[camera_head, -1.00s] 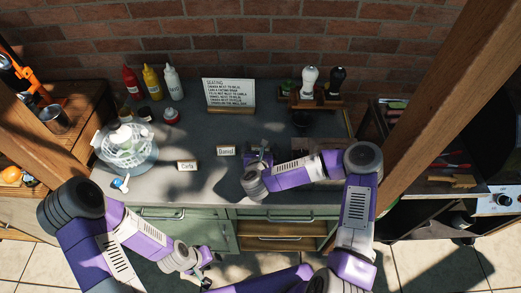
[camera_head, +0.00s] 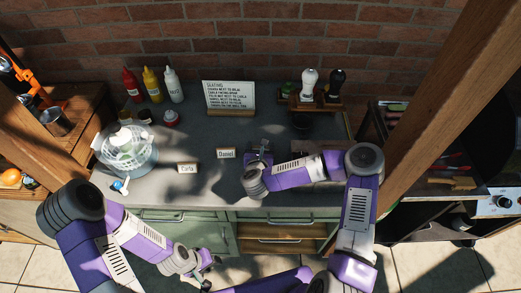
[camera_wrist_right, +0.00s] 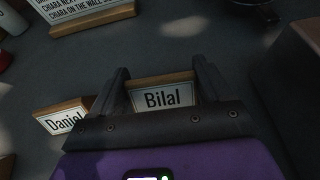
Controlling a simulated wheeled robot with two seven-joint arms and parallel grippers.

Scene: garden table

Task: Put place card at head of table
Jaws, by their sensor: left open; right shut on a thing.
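My right gripper (camera_head: 261,150) is over the grey worktop (camera_head: 215,190), just right of the Daniel card. In the right wrist view its fingers (camera_wrist_right: 162,82) are shut on the Bilal place card (camera_wrist_right: 163,97), which has a wooden holder and faces the camera. The head view does not show that card clearly. The Daniel card (camera_head: 226,153) stands to its left and also shows in the wrist view (camera_wrist_right: 62,119). The Carla card (camera_head: 188,168) stands further left, nearer the front edge. My left gripper (camera_head: 208,268) is open and empty, low in front of the cabinets.
A seating sign (camera_head: 229,97) stands at the back, with sauce bottles (camera_head: 152,84) to its left. Two mills (camera_head: 310,84) stand on a wooden rack at back right. The middle behind the cards is clear.

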